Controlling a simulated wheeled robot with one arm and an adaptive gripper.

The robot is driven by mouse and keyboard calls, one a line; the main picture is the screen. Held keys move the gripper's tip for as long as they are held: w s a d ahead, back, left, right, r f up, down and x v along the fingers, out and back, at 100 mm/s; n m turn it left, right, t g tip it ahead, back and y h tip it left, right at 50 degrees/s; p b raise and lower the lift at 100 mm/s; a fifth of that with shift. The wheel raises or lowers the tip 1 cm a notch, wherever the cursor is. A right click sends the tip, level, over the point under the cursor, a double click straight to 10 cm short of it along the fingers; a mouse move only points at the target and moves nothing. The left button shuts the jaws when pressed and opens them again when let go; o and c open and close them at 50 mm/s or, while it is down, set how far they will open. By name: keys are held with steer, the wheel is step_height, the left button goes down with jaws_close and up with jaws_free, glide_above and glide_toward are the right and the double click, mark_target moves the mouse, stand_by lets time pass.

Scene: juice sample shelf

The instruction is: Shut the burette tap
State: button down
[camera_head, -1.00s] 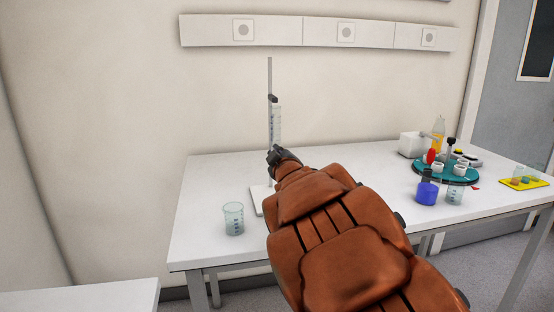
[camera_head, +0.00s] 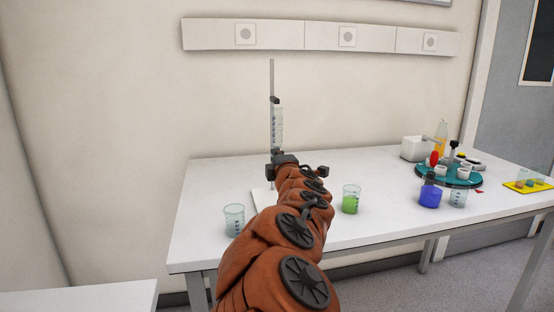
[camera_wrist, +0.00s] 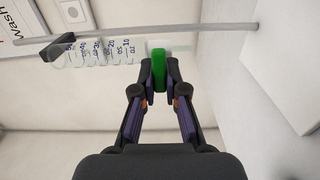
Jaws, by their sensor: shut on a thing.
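The burette (camera_head: 277,127) is clamped upright on a stand rod (camera_head: 271,85) in the head view. In the wrist view the graduated burette tube (camera_wrist: 95,52) lies across the picture, with the green tap (camera_wrist: 159,70) at its lower end. My gripper (camera_wrist: 160,78) has its two fingertips on either side of the green tap handle and is shut on it. In the head view my gripper (camera_head: 284,160) is at the foot of the burette, and my arm hides the tap and part of the stand base (camera_head: 262,199).
An empty beaker (camera_head: 234,219) stands left of my arm, and a beaker of green liquid (camera_head: 351,199) stands right of it.

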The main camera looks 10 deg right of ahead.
stand_by(0.3)
steer(key=c, duration=1.2)
jaws_free()
steer(key=shift+s, duration=0.1)
steer(key=s, duration=1.2)
